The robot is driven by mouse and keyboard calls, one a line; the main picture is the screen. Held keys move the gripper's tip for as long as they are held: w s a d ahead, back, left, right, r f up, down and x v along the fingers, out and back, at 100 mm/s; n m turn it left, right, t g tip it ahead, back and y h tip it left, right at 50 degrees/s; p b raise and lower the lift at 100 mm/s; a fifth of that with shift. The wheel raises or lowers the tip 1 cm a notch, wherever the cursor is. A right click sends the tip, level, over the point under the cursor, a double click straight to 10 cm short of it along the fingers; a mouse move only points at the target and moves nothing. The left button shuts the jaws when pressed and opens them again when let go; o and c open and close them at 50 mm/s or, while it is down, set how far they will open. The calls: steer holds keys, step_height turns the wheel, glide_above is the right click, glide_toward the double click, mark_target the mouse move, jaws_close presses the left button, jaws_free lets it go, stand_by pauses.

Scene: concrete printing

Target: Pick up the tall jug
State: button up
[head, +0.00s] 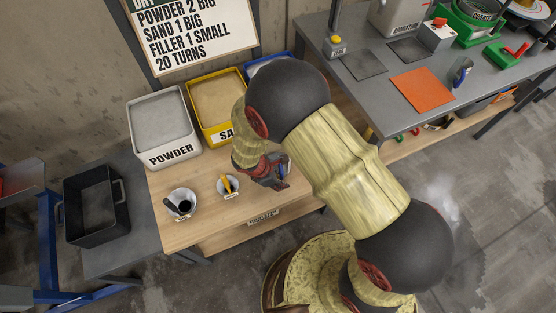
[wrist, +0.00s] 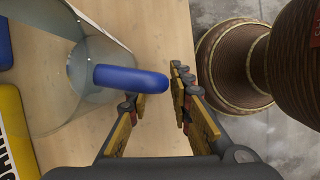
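The tall jug is a clear vessel (wrist: 40,95) with a blue handle (wrist: 125,77), at the left of the wrist view. My gripper (wrist: 160,95) is open, with its fingers apart at the outer end of the handle. The handle's end reaches into the space between the fingers; I cannot tell whether either finger touches it. In the head view my gripper (head: 272,178) is low over the front right of the wooden table, and my arm and gripper hide most of the jug. A small blue piece (head: 283,168) shows beside the fingers there.
A powder bin (head: 165,153), a yellow sand bin (head: 237,133) and a partly hidden blue bin (head: 262,62) line the table's back. Two small cups, one with a dark scoop (head: 170,207) and one with a yellow scoop (head: 221,193), stand at front left. A grey bench (head: 365,95) is at right.

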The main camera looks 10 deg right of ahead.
steer(key=shift+c, duration=1.1)
jaws_close()
